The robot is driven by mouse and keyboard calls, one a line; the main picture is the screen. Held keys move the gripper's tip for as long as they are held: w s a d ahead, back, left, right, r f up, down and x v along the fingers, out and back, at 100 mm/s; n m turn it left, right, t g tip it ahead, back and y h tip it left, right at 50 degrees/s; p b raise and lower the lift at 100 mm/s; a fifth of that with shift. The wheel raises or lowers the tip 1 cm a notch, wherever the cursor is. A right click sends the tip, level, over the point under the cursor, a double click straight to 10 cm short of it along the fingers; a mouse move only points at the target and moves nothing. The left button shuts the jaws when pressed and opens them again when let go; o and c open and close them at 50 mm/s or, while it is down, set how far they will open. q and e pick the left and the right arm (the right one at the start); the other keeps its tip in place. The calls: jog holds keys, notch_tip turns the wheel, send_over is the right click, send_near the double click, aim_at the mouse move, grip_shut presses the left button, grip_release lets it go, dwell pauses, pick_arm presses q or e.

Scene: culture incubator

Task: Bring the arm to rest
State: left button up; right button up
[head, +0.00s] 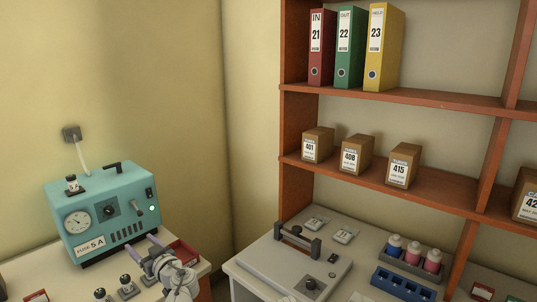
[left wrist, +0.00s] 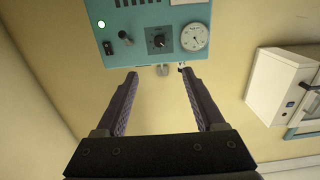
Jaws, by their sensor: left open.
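My left gripper (head: 150,248) is at the lower left of the head view, in front of the teal incubator box (head: 105,210) and beside a red tray (head: 183,253). In the left wrist view my left gripper (left wrist: 160,76) has its two dark fingers wide apart, with nothing held between them. The teal box (left wrist: 155,30) appears upside down beyond the fingertips, with its dial, black knob and lit green lamp. My right gripper is in neither view.
Several small vials (head: 127,287) stand on the left bench near my arm. A grey lidded device (head: 290,262) and a blue rack (head: 403,284) are on the right bench. An orange shelf (head: 410,188) holds boxes and binders.

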pick_arm(q)
jog(key=s+d+f+m+g+h+p, duration=0.1)
jog(key=s+d+f+m+g+h, duration=0.3)
jog(key=d+f, duration=0.35)
jog(key=s+d+f+m+g+h+p, duration=0.1)
jog(key=s+d+f+m+g+h, duration=0.15)
jog(key=s+d+f, duration=0.45)
jog(key=s+d+f+m+g+h, duration=0.2)
jog(key=s+d, duration=0.3)
jog(key=d, duration=0.3)
jog(key=s+d+f+m+g+h+p, duration=0.1)
jog(key=s+d+m+g+h, duration=0.2)
jog(key=d, duration=0.4)
jog(key=s+m+h, duration=0.1)
jog(key=s+m, duration=0.1)
jog(key=shift+s+d+f, duration=0.35)
jog(key=shift+c, duration=0.3)
dwell(0.4)
